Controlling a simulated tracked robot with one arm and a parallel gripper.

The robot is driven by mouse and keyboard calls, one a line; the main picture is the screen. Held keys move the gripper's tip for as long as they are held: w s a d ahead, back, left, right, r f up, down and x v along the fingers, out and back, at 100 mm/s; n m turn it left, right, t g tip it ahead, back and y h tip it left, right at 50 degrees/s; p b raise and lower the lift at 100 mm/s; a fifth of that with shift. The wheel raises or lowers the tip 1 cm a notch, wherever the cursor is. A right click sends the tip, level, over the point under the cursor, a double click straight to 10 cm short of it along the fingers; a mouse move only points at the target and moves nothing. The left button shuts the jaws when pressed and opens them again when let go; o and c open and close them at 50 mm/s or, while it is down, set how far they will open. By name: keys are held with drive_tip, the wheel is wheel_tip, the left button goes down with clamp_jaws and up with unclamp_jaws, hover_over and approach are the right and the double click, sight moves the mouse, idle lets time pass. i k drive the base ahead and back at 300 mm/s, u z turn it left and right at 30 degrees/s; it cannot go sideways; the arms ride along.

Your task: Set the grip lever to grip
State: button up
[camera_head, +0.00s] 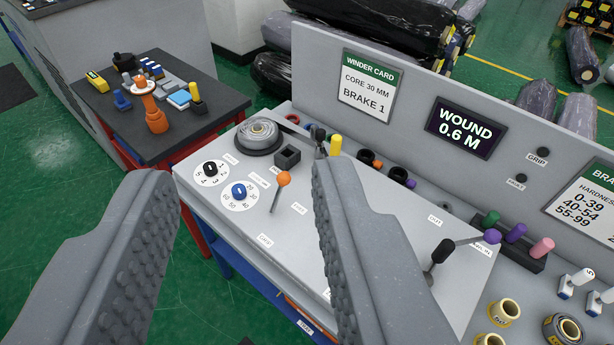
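A lever with an orange ball knob (284,178) stands on the light grey panel (225,215), beside the blue dial. Its thin shaft leans up and slightly right from its base. A small label that seems to read GRIP (265,241) lies below it, and another label (299,209), hard to read, lies to its right. My gripper (243,175) is open and empty. Its two grey ridged fingers stand wide apart, with the orange lever showing between them. No contact with the lever shows. The right finger hides part of the panel.
A black dial (210,168) and a blue dial (239,190) sit left of the lever. A dark side table (180,125) holds small items.

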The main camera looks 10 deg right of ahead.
sight(283, 178)
drive_tip(key=z, duration=0.05)
drive_tip(key=i, duration=0.5)
drive_tip(key=k, duration=1.3)
drive_tip(key=u, duration=0.3)
drive_tip(key=i, duration=2.05)
drive_tip(key=z, duration=0.6)
